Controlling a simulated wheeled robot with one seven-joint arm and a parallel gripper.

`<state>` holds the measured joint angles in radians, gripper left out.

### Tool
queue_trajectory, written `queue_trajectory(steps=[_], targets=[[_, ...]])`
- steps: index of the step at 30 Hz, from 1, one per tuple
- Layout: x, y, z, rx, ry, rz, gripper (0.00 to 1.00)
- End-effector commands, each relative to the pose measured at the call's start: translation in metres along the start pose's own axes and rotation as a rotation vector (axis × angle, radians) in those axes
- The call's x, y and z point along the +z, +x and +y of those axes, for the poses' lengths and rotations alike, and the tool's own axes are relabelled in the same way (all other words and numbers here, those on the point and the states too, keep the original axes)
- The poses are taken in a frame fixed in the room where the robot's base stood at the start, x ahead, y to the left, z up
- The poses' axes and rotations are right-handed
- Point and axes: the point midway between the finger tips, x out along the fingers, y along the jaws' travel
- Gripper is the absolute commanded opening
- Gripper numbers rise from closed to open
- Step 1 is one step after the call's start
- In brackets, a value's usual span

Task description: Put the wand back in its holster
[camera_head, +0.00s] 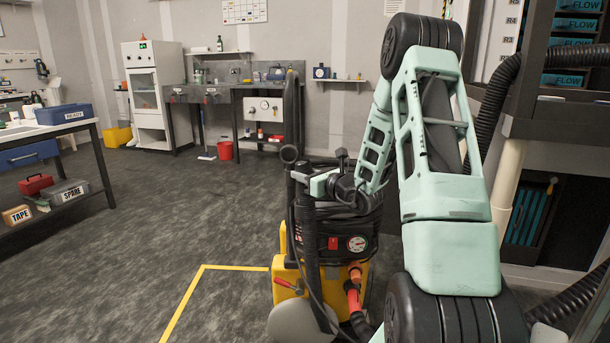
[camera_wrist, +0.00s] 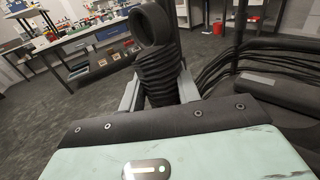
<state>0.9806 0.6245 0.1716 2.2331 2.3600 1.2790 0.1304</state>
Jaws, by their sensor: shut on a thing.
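My gripper (camera_head: 322,184) is shut on a dark tube that I take for the wand (camera_head: 304,222), in front of a yellow-based extraction machine (camera_head: 284,272). In the wrist view the wand (camera_wrist: 168,78) is black and ribbed, with an open round mouth at the top, between the pale fingers of my gripper (camera_wrist: 158,90). In the head view it stands nearly upright, and its lower part runs down along the machine's front. I cannot clearly make out the holster, nor tell whether the wand's lower end is in it.
The machine carries black hose coils and a round gauge (camera_head: 357,243). A tall black post (camera_head: 292,105) rises behind it. A dark shelving rack (camera_head: 555,120) stands close on the right. A workbench (camera_head: 48,128) is at the left. The floor between is open, marked with yellow tape (camera_head: 190,292).

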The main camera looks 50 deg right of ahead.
Motion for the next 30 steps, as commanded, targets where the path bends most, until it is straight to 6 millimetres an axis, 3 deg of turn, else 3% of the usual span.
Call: queue_trajectory(steps=[17, 18, 20, 30], targets=[[-0.015, 0.0, 0.0, 0.0, -0.001, -0.001, 0.0], [-0.014, 0.0, 0.0, 0.0, -0.001, -0.001, 0.38], [-0.013, 0.0, 0.0, 0.0, -0.001, -0.001, 0.55], [-0.014, -0.002, 0.0, 0.0, 0.0, 0.001, 0.58]])
